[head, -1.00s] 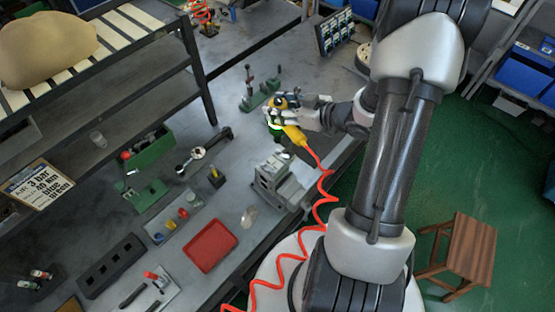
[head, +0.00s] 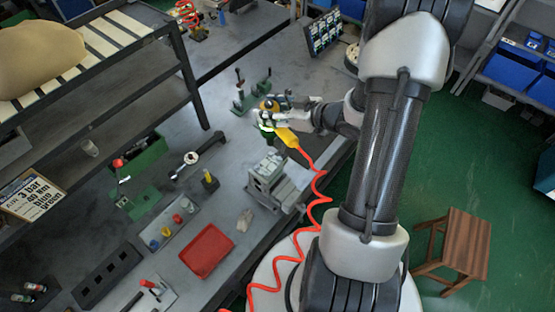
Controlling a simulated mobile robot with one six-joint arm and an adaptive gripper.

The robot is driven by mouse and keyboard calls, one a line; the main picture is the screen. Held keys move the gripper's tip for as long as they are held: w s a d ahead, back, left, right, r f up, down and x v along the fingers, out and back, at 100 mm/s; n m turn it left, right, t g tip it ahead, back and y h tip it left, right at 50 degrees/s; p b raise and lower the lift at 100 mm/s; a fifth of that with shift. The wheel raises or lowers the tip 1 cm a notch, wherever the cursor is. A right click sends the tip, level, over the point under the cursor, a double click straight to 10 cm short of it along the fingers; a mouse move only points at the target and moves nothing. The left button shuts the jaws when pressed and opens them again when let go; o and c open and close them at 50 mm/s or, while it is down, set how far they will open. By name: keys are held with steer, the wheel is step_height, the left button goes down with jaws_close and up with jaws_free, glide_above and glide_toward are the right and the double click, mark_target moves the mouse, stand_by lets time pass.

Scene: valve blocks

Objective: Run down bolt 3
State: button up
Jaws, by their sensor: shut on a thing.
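My gripper (head: 277,115) is shut on a yellow air tool (head: 287,138) with a red coiled hose (head: 318,185). It holds the tool over the bench, beyond the grey valve block (head: 268,181) in the head view. A small green part shows just under the tool's front end. The tool's tip and whatever it may touch are hidden by the gripper, and I cannot make out bolt 3 or any bolt numbers. The valve block stands on the bench with a stepped top. A green fixture (head: 250,97) with upright posts stands just behind the gripper.
A dark shelf frame (head: 187,75) stands at left. A wooden stool (head: 455,246) is on the green floor.

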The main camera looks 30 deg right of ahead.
steer(key=shift+r, duration=0.15)
steer(key=s+d+r+p, duration=0.1)
steer(key=s+r+p, duration=0.1)
steer(key=r, duration=0.5)
steer(key=shift+s+d+r, duration=0.15)
steer(key=shift+s+r, duration=0.05)
steer(key=shift+s, duration=0.55)
steer(key=shift+p, duration=0.35)
